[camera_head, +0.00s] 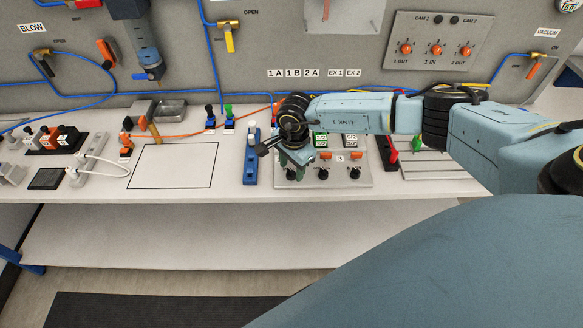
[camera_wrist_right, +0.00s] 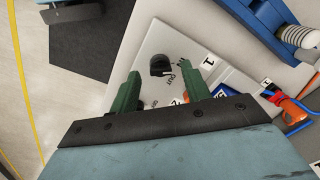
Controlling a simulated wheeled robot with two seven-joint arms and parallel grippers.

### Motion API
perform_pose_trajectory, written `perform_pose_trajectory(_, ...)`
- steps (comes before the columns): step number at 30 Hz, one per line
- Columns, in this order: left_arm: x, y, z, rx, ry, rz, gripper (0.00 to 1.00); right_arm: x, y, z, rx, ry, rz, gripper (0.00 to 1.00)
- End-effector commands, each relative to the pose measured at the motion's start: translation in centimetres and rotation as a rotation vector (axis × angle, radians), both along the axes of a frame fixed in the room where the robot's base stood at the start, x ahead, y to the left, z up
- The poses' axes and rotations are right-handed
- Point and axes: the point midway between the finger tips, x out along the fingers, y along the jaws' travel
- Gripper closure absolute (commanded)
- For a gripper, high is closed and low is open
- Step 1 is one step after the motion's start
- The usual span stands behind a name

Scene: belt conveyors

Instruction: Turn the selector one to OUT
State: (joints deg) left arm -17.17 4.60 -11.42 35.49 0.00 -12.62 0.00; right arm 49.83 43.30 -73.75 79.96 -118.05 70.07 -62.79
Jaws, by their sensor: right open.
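Selector one is the black knob (camera_wrist_right: 160,65) on a light grey panel in the right wrist view, with IN and OUT printed beside it and a 1 label near. In the head view it is the left knob (camera_head: 291,175) of three along the panel's (camera_head: 340,182) front. My right gripper (camera_wrist_right: 171,70) is open, its two green fingers pointing toward the knob, one on each side in the picture. The knob is not held; I cannot tell the remaining gap. Which mark the knob points to is not clear. In the head view, my right gripper (camera_head: 284,156) hangs over the panel's left part. My left gripper is not in view.
A blue strip (camera_head: 250,160) stands just left of the panel. Orange switches (camera_head: 325,155) sit behind the knobs. Red and green levers (camera_head: 392,153) stand to the right. A bare outlined square (camera_head: 172,166) lies farther left on the bench.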

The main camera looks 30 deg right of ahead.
Motion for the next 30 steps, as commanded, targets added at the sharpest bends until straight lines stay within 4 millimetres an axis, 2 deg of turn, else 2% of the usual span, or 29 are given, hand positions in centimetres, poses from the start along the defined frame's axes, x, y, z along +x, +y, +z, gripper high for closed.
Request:
perform_pose_trajectory(5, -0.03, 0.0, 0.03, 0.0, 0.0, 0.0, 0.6, 0.09, 0.03, -1.33, -0.001, 0.0, 0.001, 0.53)
perform_pose_trajectory(14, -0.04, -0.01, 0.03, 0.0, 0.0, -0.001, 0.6, 0.09, 0.02, -1.51, 0.0, -0.001, 0.001, 0.53)
perform_pose_trajectory(24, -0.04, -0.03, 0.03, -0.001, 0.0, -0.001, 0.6, 0.06, 0.01, -1.5, 0.0, 0.0, 0.0, 0.96)
perform_pose_trajectory(30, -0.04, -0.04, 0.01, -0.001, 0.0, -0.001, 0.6, 0.04, 0.0, -1.51, 0.0, 0.001, -0.015, 0.96)
